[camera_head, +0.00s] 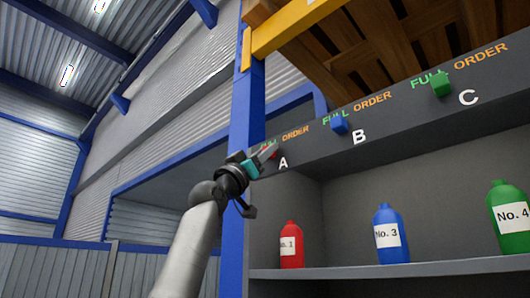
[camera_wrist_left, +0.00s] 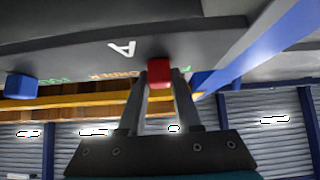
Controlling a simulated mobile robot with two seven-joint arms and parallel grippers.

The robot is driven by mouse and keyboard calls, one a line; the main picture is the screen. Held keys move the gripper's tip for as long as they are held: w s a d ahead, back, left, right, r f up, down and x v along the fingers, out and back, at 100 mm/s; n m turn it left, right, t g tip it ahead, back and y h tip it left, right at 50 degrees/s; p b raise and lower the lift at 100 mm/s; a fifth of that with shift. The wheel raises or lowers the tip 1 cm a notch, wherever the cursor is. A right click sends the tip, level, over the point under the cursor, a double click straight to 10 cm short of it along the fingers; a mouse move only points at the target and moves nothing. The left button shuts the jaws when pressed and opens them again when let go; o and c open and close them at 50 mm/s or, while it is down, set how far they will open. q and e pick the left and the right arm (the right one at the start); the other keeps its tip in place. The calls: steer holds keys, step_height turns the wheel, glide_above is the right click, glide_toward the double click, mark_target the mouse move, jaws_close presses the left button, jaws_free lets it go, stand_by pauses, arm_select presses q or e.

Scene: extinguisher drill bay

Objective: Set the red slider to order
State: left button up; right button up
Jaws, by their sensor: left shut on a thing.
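The red slider (camera_wrist_left: 158,72) is a small red block on the dark shelf edge by the letter A (camera_head: 283,162). In the left wrist view, which is upside down, it sits between my two fingertips. It covers part of the green FULL label, with the orange ORDER label (camera_head: 296,132) beside it. My left gripper (camera_head: 268,152) is shut on the red slider and mostly hides it in the head view. My right gripper is not in view.
A blue slider (camera_head: 340,124) by B and a green slider (camera_head: 440,84) by C are on the same edge. Red (camera_head: 291,246), blue (camera_head: 391,235) and green (camera_head: 511,210) bottles stand on the shelf below. A blue post (camera_head: 245,100) rises beside my gripper.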

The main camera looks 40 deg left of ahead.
arm_select(q)
jaws_close()
stand_by(0.8)
